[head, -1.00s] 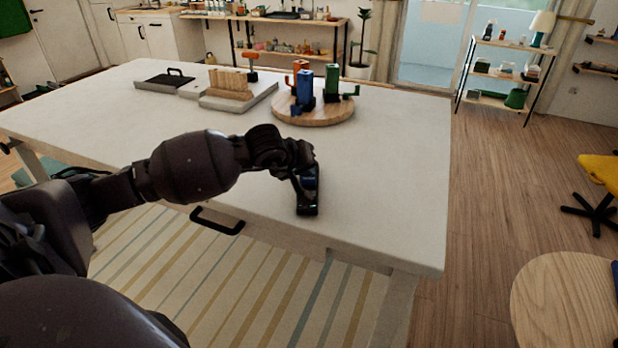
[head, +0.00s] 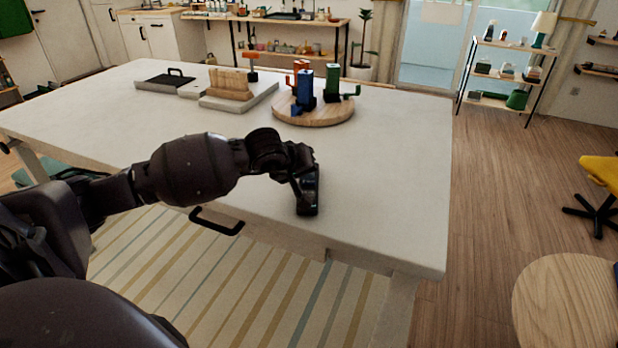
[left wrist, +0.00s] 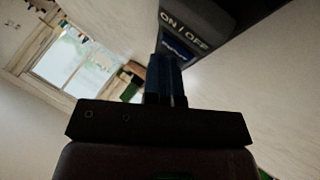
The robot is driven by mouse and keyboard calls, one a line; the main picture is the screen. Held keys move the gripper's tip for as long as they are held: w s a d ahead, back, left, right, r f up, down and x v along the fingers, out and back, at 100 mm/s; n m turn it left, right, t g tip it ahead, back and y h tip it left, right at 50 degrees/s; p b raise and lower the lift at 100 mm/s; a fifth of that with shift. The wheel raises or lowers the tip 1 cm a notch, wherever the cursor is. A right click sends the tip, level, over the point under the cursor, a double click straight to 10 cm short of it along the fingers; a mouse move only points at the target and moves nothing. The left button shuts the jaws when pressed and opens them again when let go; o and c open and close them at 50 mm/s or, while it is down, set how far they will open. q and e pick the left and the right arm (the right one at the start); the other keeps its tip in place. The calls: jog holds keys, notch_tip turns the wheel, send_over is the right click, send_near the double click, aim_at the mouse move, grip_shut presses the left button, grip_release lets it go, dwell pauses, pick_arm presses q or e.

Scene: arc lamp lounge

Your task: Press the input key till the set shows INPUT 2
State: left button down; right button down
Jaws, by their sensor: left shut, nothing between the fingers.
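A dark, narrow remote (head: 309,205) lies on the white table near its front edge. My left gripper (head: 302,194) is over the remote and is shut and empty, pointing down at it. In the left wrist view, the shut fingers (left wrist: 167,62) end at a blue key (left wrist: 177,45) on the remote, just below the label "ON / OFF" (left wrist: 184,28). The blue key's own lettering is small and partly hidden. I cannot tell whether the fingertips touch it. The set's screen is not in view, and neither is my right gripper.
The white table (head: 390,190) is clear around the remote. A round wooden stool or table top (head: 565,305) is at lower right.

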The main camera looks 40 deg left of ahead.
pick_arm(q)
jog(key=shift+r, duration=0.1)
pick_arm(e)
jog(key=shift+a+r, duration=0.1)
jog(key=shift+a, duration=0.05)
pick_arm(q)
jog(key=shift+r+p, duration=0.45)
jog(key=shift+r, duration=0.65)
pick_arm(e)
jog(key=shift+w+r, duration=0.25)
jog(key=shift+r, duration=0.3)
